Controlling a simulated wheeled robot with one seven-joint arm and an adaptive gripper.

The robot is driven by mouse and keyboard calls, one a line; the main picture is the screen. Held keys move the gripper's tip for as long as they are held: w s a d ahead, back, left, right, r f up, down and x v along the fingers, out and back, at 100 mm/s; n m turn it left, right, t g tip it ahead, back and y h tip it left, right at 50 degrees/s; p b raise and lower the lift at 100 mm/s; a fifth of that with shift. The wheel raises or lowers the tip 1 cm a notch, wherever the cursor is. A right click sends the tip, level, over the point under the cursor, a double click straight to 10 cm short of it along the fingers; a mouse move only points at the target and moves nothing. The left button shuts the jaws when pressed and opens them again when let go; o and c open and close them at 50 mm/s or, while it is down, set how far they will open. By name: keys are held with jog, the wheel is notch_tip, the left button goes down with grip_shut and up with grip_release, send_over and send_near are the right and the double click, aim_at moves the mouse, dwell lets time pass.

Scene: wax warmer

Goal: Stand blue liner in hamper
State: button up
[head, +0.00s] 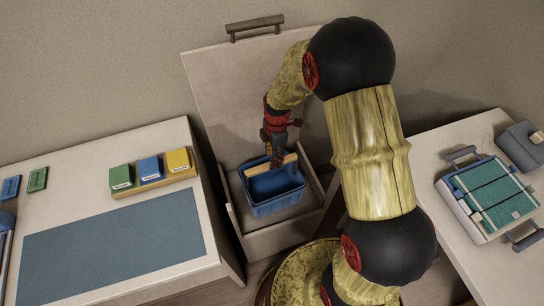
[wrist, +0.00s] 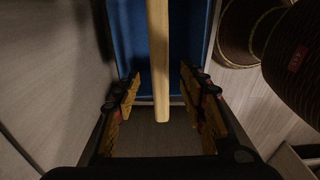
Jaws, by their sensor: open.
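The blue liner (head: 272,205) is an open blue bin with a pale wooden handle bar (head: 273,166) across its top. It stands upright inside the pale hamper (head: 285,241), whose lid (head: 215,90) is raised at the back. My gripper (head: 277,160) is over the liner at the handle. In the wrist view my gripper (wrist: 162,100) is open, with one finger on each side of the handle bar (wrist: 158,60) and gaps between. The blue liner (wrist: 130,40) shows below the bar there. The liner's underside is hidden.
On the left, a table (head: 150,285) holds a blue mat (head: 110,245) and a wooden rack (head: 153,185) with green, blue and yellow blocks. On the right, another table (head: 435,140) bears a tray with green panels (head: 492,195) and a grey box (head: 522,145). The hamper walls closely surround the liner.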

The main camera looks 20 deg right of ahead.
jog(key=shift+d+r+p, duration=0.1)
jog(key=shift+r+p, duration=0.75)
jog(key=shift+r, duration=0.55)
notch_tip(320, 180, up, 12)
jog(key=shift+d, duration=0.4)
jog(key=shift+w+f, duration=0.1)
